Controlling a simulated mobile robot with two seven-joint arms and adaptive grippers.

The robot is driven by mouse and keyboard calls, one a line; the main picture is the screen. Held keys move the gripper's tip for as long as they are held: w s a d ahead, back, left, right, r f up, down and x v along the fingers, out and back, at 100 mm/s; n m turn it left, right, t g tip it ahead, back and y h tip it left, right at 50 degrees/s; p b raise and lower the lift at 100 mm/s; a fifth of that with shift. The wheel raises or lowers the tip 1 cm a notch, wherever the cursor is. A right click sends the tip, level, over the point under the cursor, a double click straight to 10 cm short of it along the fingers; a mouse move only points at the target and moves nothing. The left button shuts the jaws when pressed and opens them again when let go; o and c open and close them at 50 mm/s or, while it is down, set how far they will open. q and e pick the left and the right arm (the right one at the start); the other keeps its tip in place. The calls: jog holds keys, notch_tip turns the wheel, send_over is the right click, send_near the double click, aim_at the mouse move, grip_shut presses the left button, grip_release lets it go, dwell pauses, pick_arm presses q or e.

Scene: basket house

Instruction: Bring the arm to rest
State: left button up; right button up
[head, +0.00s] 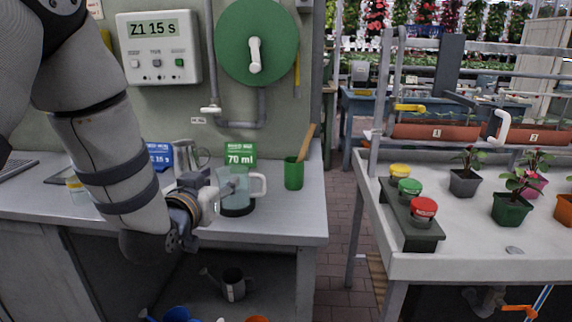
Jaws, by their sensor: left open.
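My left arm comes in from the upper left and reaches down over the grey workbench (285,229). My left gripper (229,187) is open, at the left side of a clear measuring jug (239,204) with a white handle and dark base. The jug stands upright on the bench. The fingers overlap the jug in the picture; I cannot tell whether they touch it. My right gripper is not in view.
A green cup (293,174) with a wooden stick stands right of the jug. A green "70 ml" sign (240,154) and a metal pitcher (186,157) are behind. A wall controller (158,47) hangs above. The right table (465,265) holds potted plants and a rack of coloured jars.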

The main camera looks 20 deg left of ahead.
pick_arm(q)
jog(key=s+d+f+g+h, duration=0.15)
jog(key=s+f+g, duration=0.35)
jog(key=f, duration=0.7)
jog(key=s+d+f+g, duration=0.2)
jog(key=s+f+g, duration=0.1)
jog(key=s+f, duration=0.65)
jog(key=s+d+f+g, duration=0.1)
jog(key=s+f+g, duration=0.2)
jog(key=s, duration=0.6)
jog(key=s+d+f+g+h, duration=0.1)
jog(key=s+d+f+g, duration=0.1)
jog(key=s+f, duration=0.4)
jog(key=s+d+f+m+g, duration=0.1)
jog(key=s+f+g, duration=0.3)
jog(key=s, duration=0.7)
jog(key=shift+s+d+f, duration=0.3)
jog(key=shift+s+d, duration=0.05)
jog(key=shift+d, duration=0.25)
jog(key=shift+h, duration=0.25)
jog(key=shift+c, duration=0.4)
jog(key=shift+w, duration=0.15)
